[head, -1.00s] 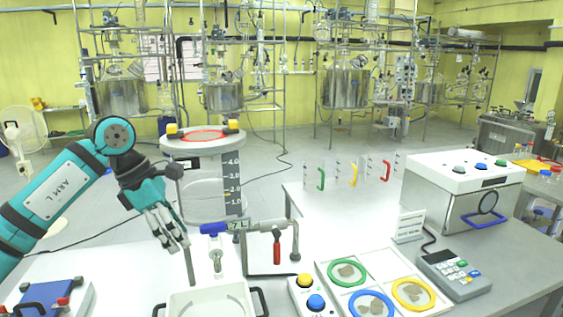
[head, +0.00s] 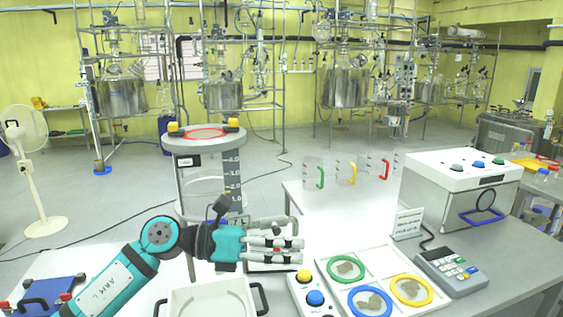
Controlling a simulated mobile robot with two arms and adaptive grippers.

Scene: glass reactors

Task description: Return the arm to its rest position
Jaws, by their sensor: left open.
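My left gripper (head: 298,249) is open and empty in the head view. It points right, with its fingers in front of the pipe stand with the red-handled valve, which it mostly hides. The teal left arm (head: 112,284) comes in from the lower left, low over the table. The white tray with black handles (head: 212,300) lies just below the gripper. My right gripper is not in view.
A glass vessel with a red ring on its lid (head: 205,134) stands behind my arm. To the right are a divided sample tray (head: 372,267), a button box (head: 303,290), a keypad device (head: 455,272) and a white machine (head: 455,190). A blue board (head: 45,297) lies at the lower left.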

